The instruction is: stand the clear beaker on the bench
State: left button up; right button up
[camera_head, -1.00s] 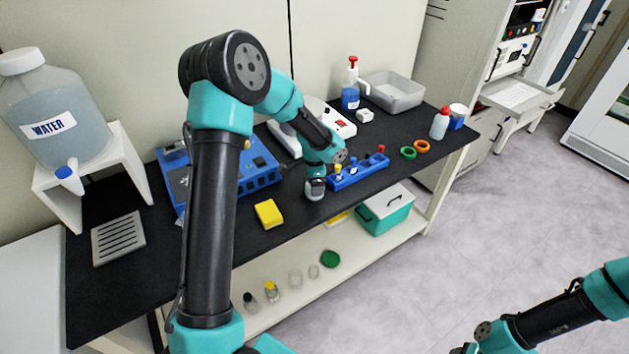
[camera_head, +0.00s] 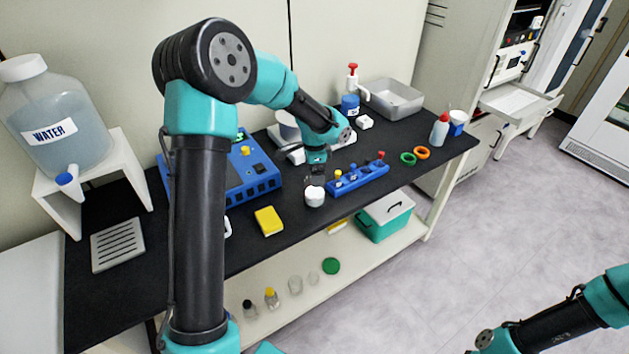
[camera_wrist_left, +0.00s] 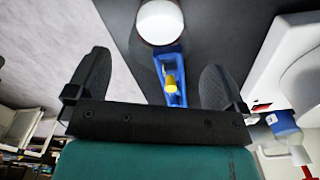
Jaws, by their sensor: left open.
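A small round vessel with a white top (camera_head: 315,197) stands upright on the black bench (camera_head: 285,238); it also shows in the left wrist view (camera_wrist_left: 160,22). I cannot tell whether it is the clear beaker. Two clear glass vessels, one larger (camera_head: 295,286) and one smaller (camera_head: 313,279), stand on the lower shelf. My left gripper (camera_head: 316,176) is just behind and above the white-topped vessel. My right gripper is out of view.
A blue rack (camera_head: 358,180) with capped tubes is close right of the left gripper. A yellow block (camera_head: 268,220) lies to the left, near a blue device (camera_head: 255,180). Green (camera_head: 408,159) and orange (camera_head: 422,153) rings lie further right.

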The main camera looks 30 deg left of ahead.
pick_arm(q)
jog(key=shift+r, duration=2.2)
